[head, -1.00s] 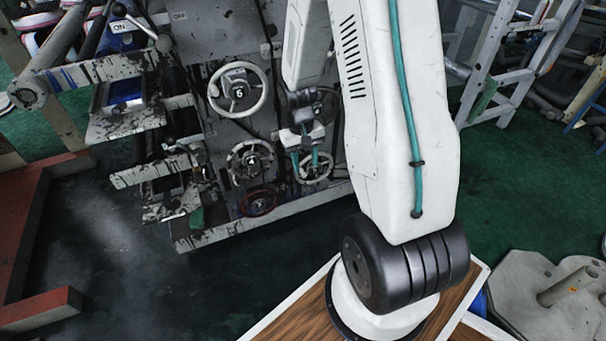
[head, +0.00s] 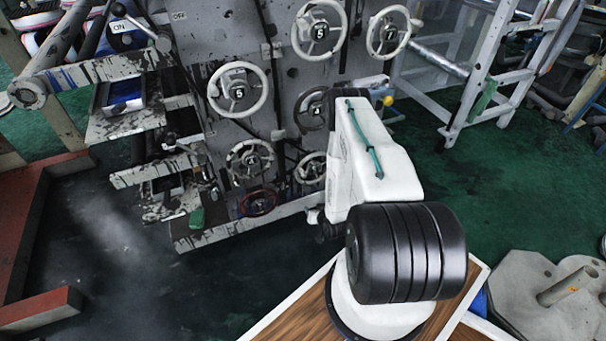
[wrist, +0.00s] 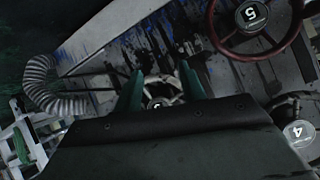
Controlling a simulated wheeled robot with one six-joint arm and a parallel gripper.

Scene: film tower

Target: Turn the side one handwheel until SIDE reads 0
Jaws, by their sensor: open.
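Several numbered handwheels are on the grey machine panel. A pale, low handwheel (head: 312,168) is partly covered by my arm in the head view; I cannot read a SIDE label or tell which wheel is side one. In the wrist view my gripper (wrist: 163,88) is open, with teal fingers apart. A pale wheel (wrist: 158,97) with a dark hub shows between and beyond the fingers, its lower part hidden by the gripper body; contact cannot be told. In the head view the fingertips are hidden behind my arm.
A red handwheel marked 5 (wrist: 252,17) and a wheel marked 4 (wrist: 298,131) are beside my gripper; the red one also shows in the head view (head: 258,203). A pale ladder-like frame (head: 480,80) stands right. Green floor (head: 500,190) is clear between.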

